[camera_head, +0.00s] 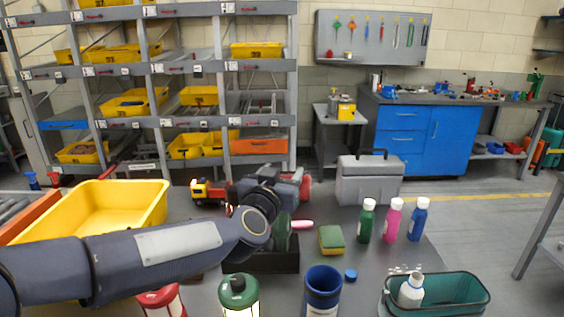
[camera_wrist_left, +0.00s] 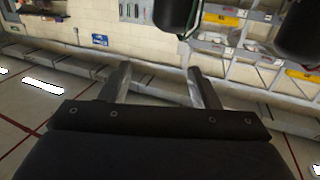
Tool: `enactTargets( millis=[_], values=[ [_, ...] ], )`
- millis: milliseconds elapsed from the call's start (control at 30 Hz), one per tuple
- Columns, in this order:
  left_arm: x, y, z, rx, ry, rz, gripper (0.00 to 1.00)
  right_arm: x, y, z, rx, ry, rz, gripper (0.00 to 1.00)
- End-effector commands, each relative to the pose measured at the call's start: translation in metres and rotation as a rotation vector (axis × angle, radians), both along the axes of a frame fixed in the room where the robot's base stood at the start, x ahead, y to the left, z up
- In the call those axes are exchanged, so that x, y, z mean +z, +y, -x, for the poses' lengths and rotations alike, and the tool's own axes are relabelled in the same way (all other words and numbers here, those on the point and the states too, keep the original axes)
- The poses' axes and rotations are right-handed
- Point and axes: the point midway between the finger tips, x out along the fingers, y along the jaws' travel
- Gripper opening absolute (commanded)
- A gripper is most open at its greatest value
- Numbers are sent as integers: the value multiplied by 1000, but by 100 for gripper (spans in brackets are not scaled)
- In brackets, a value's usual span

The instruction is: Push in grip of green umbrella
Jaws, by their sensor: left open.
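A dark green upright shape (camera_head: 282,237), which looks like the folded green umbrella, stands in a black box (camera_head: 273,266) on the table. Its upper part is hidden behind my left wrist, so I cannot make out its grip. My left gripper (camera_wrist_left: 160,84) is open, with nothing between its two fingers in the left wrist view. In the head view my left wrist is above and in front of the black box, and the fingers are mostly hidden. Two dark rounded shapes hang into the top of the left wrist view; I cannot tell what they are. My right gripper is not in view.
A yellow bin (camera_head: 105,212) and toy truck (camera_head: 208,191) are left and behind. A sponge (camera_head: 331,239), several bottles, a blue cup (camera_head: 322,290) and a teal basket (camera_head: 464,285) stand right. A green-topped lantern (camera_head: 238,290) is in front. A grey toolbox (camera_head: 368,180) stands behind.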

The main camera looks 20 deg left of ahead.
Motion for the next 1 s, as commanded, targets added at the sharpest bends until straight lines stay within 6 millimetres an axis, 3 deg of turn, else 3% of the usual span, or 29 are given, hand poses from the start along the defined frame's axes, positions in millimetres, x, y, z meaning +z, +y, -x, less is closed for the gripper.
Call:
enactTargets(
  millis=[33,100,300,500,700,1000],
  values=[
    [18,-3,9,-3,-4,2,56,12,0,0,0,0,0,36],
    [32,-6,20,-3,-4,2,56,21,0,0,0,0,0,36],
    [49,-18,63,-3,-2,1,56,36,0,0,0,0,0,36],
    [61,-27,93,-2,-1,0,56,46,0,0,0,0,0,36],
    [64,-30,105,0,0,0,56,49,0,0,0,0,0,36],
    [64,-30,106,0,1,0,56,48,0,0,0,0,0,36]
  ],
)
